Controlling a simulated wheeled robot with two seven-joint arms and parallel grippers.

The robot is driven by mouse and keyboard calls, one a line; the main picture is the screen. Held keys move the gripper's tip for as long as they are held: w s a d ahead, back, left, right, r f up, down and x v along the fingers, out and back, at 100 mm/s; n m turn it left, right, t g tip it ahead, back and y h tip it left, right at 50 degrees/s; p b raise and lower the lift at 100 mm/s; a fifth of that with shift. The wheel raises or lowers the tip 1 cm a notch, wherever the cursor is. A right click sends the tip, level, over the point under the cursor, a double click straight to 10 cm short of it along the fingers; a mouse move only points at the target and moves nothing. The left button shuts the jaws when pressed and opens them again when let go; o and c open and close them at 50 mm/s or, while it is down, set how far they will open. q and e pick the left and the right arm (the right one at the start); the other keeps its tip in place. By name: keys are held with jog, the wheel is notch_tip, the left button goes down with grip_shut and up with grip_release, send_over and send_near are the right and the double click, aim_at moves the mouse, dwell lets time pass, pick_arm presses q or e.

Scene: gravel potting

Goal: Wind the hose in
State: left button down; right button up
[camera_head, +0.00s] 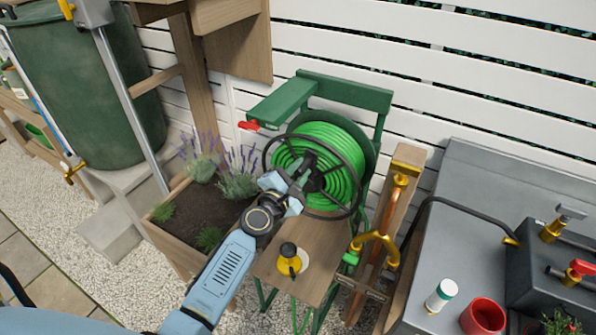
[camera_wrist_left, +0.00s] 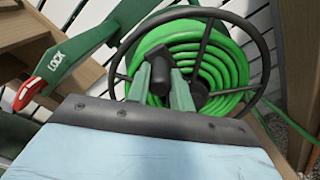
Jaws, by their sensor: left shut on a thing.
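The hose reel (camera_head: 345,138) stands on a green frame and carries many turns of bright green hose (camera_head: 318,150). A black spoked wheel (camera_head: 357,172) is on its front face. My left gripper (camera_head: 287,186) reaches the wheel's left side. In the left wrist view my left gripper (camera_wrist_left: 160,85) is shut on the black crank knob (camera_wrist_left: 160,65), with a green finger on each side. A green arm marked LOCK (camera_wrist_left: 60,58) with a red tip (camera_wrist_left: 29,94) is to the left. A strand of hose (camera_head: 294,315) hangs below the bench. My right gripper is out of view.
A lavender planter (camera_head: 180,260) is left. A copper pipe with brass tap (camera_head: 375,240) and a grey counter with a red cup (camera_head: 483,317) are right.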

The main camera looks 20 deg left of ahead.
pick_arm(q)
jog(key=c, duration=1.2)
grip_release()
jog(key=shift+c, duration=0.2)
jog(key=shift+s, duration=0.1)
jog(key=s+a, duration=0.1)
jog(key=s, duration=1.2)
